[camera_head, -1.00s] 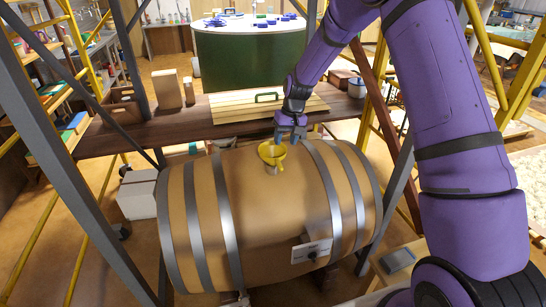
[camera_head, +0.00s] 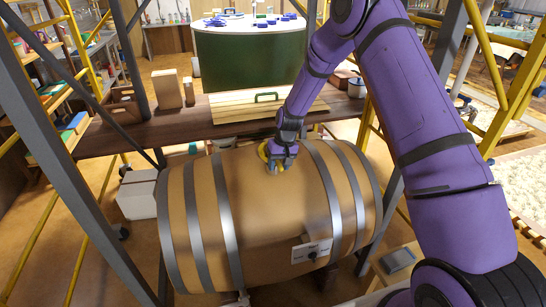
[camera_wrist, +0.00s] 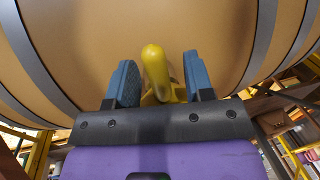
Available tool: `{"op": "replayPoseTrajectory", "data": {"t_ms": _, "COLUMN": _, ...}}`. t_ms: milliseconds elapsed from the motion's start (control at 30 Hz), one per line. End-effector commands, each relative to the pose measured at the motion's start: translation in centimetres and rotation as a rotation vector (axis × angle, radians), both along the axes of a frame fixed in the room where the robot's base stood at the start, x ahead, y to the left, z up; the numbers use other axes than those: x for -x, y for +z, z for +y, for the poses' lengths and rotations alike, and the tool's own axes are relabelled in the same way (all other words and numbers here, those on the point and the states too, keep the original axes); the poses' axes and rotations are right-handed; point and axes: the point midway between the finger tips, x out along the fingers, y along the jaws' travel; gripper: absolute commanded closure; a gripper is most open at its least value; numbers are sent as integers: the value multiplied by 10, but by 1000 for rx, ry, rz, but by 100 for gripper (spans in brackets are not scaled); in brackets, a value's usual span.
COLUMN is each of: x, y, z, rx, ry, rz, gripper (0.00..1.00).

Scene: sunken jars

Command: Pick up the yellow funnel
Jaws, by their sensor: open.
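The yellow funnel (camera_head: 263,152) sits on top of the wooden barrel (camera_head: 270,215). In the head view my gripper (camera_head: 277,163) covers most of it, and only part of its yellow rim shows. In the wrist view a rounded yellow part of the funnel (camera_wrist: 156,72) stands between the two blue-grey fingers of my gripper (camera_wrist: 160,84). The fingers are open, one on each side of it, with a gap visible on both sides. The lower part of the funnel is hidden behind the gripper body.
Grey metal hoops (camera_head: 228,215) ring the barrel. A plank shelf (camera_head: 190,130) behind it bears wooden blocks (camera_head: 167,89), a slatted board with a green handle (camera_head: 265,104) and a lidded pot (camera_head: 356,88). Grey posts (camera_head: 75,165) stand at left and right.

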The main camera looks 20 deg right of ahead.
Motion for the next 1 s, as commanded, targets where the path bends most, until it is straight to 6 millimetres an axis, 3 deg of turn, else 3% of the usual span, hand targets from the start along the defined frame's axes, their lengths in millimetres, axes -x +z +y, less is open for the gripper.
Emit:
{"op": "replayPoseTrajectory", "data": {"t_ms": 133, "x": 0, "y": 0, "z": 0, "rx": 0, "ry": 0, "rz": -1, "gripper": 52}}
{"op": "replayPoseTrajectory", "data": {"t_ms": 367, "x": 0, "y": 1, "z": 0, "rx": 0, "ry": 0, "rz": -1, "gripper": 100}}
{"op": "replayPoseTrajectory", "data": {"t_ms": 733, "x": -1, "y": 7, "z": 0, "rx": 0, "ry": 0, "rz": -4, "gripper": 100}}
{"op": "replayPoseTrajectory", "data": {"t_ms": 1000, "x": -1, "y": 53, "z": 0, "rx": 0, "ry": -1, "rz": -6, "gripper": 100}}
